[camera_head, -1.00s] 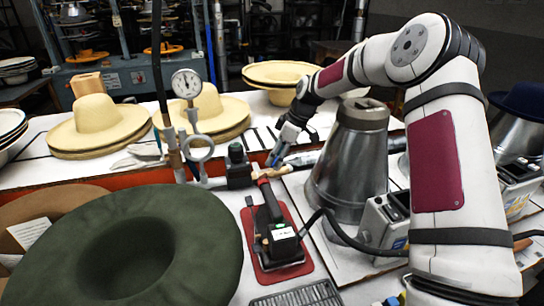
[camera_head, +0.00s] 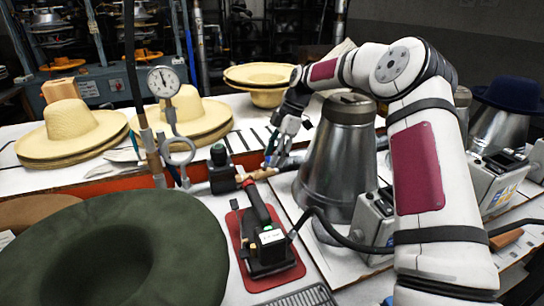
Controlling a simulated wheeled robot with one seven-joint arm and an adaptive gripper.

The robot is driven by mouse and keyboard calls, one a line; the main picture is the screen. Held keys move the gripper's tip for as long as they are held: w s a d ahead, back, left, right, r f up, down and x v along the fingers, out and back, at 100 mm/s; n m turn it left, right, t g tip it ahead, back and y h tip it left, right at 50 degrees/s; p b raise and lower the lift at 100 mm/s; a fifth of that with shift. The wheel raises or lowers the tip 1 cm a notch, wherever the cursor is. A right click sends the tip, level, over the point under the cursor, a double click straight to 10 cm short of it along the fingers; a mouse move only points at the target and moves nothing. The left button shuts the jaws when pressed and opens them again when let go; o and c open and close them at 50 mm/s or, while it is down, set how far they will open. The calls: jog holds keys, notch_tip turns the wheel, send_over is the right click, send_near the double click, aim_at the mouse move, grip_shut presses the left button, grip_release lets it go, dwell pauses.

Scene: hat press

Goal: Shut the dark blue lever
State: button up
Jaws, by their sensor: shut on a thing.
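The dark blue lever (camera_head: 271,143) stands up at a brass valve fitting (camera_head: 262,173) on the pipe, right of the black knob (camera_head: 218,155). It is small and partly hidden by my fingers, so its exact angle is hard to tell. My gripper (camera_head: 277,154) reaches down from the upper right, with its fingertips shut on the lever just above the fitting. A red handle (camera_head: 244,180) sits at the left end of the fitting.
A steel cone (camera_head: 340,160) stands close right of my gripper. A black iron (camera_head: 264,240) on a red pad (camera_head: 241,250) is in front. A pressure gauge (camera_head: 163,81) rises at left. A green hat (camera_head: 110,250) fills the lower left.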

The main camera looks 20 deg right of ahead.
jog(key=shift+d, duration=0.1)
jog(key=o, duration=1.4)
jog(key=v, duration=1.2)
